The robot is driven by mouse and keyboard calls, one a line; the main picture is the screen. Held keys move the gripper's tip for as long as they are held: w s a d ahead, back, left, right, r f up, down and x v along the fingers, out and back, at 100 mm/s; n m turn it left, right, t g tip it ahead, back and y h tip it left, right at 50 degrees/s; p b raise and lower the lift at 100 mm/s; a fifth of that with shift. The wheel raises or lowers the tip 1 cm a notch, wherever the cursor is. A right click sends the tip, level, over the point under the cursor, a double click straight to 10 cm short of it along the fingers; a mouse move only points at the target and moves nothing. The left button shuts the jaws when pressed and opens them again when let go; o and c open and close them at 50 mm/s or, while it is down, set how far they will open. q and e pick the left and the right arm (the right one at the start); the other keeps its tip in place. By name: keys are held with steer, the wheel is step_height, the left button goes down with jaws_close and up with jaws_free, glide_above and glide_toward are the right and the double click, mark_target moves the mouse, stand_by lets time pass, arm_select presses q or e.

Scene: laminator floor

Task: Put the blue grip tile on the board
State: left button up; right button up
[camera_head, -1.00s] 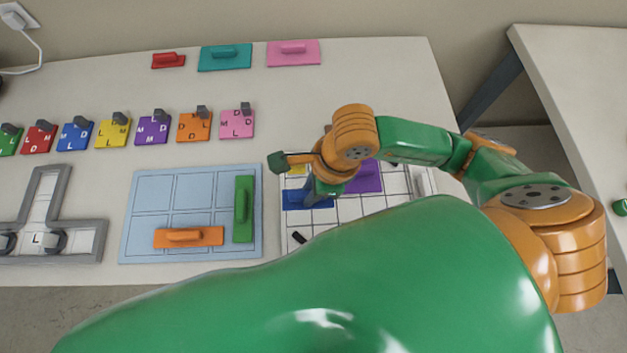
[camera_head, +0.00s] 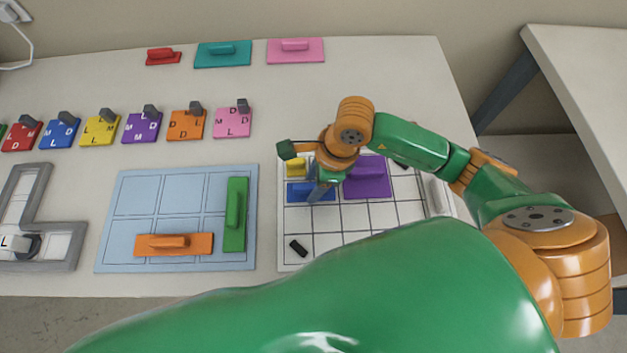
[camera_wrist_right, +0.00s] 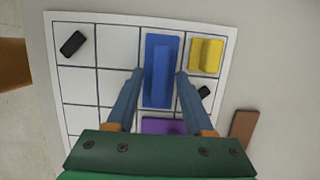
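The blue grip tile (camera_head: 299,192) lies on the white grid sheet (camera_head: 352,226), next to a yellow grip tile (camera_head: 296,168) and a purple grip tile (camera_head: 372,180). My right gripper (camera_head: 318,197) is over the blue tile and partly covers it. In the right wrist view, the blue tile (camera_wrist_right: 158,85) has its raised handle between the two spread fingers of my right gripper (camera_wrist_right: 159,73), with gaps visible on both sides. A light blue board (camera_head: 138,196) with outlined cells lies left of the sheet. My left gripper is not seen.
A green grip tile (camera_head: 236,215) and an orange grip tile (camera_head: 187,244) lie on the light blue board. Black pieces (camera_head: 298,248) lie on the sheet. Lettered tiles (camera_head: 142,127) form a row behind. Red, teal and pink (camera_head: 295,50) grip tiles lie at the back.

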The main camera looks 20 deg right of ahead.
steer(key=v, duration=1.2)
steer(key=shift+b, duration=0.3)
steer(key=shift+s+d, duration=0.1)
